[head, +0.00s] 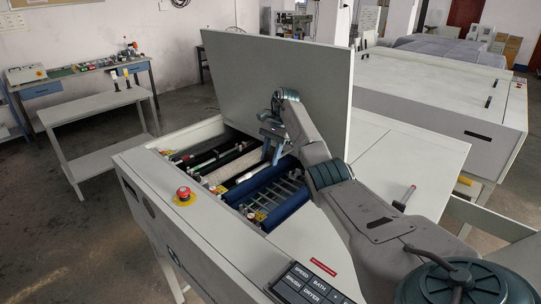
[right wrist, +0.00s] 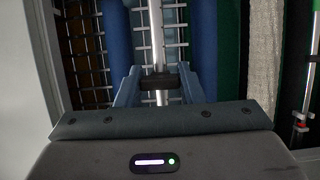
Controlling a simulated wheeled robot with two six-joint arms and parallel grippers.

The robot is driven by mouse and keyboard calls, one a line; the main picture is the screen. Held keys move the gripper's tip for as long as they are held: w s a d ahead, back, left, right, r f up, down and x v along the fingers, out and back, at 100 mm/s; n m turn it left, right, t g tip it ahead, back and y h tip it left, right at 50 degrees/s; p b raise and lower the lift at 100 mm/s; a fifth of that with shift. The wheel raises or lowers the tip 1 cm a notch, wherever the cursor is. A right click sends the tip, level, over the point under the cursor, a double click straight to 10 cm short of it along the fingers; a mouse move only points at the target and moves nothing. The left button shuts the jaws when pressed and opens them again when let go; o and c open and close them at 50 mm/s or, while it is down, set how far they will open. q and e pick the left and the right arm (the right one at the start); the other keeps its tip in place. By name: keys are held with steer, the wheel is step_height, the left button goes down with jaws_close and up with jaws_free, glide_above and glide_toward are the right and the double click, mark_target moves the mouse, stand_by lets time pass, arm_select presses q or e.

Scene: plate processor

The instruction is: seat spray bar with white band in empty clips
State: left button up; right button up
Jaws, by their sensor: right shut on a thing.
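My right gripper (head: 268,158) reaches down into the open bay of the plate processor (head: 290,235). In the right wrist view its two fingers (right wrist: 157,88) are shut around a silver spray bar (right wrist: 156,40), with a black piece on the bar between them. The bar also shows in the head view as a pale rod (head: 246,176) beside the blue rollers (head: 274,195). I cannot make out a white band or the empty clips. Whether the bar touches anything below is unclear. My left gripper is out of view.
The raised lid (head: 280,80) stands behind the bay. Another rod with red and white fittings (right wrist: 301,121) lies at the right of the wrist view. A pale roller (head: 232,165) lies beside the bar.

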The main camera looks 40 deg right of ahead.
step_height(320, 180, down, 2)
steer(key=shift+f+b, duration=0.2)
steer(key=shift+b, duration=0.65)
steer(key=shift+f+b, duration=0.6)
steer(key=shift+f, duration=0.35)
steer(key=shift+f+b, duration=2.05)
steer(key=shift+f, duration=2)
steer(key=o, duration=1.1)
steer(key=shift+r, duration=0.1)
steer(key=shift+o, duration=0.2)
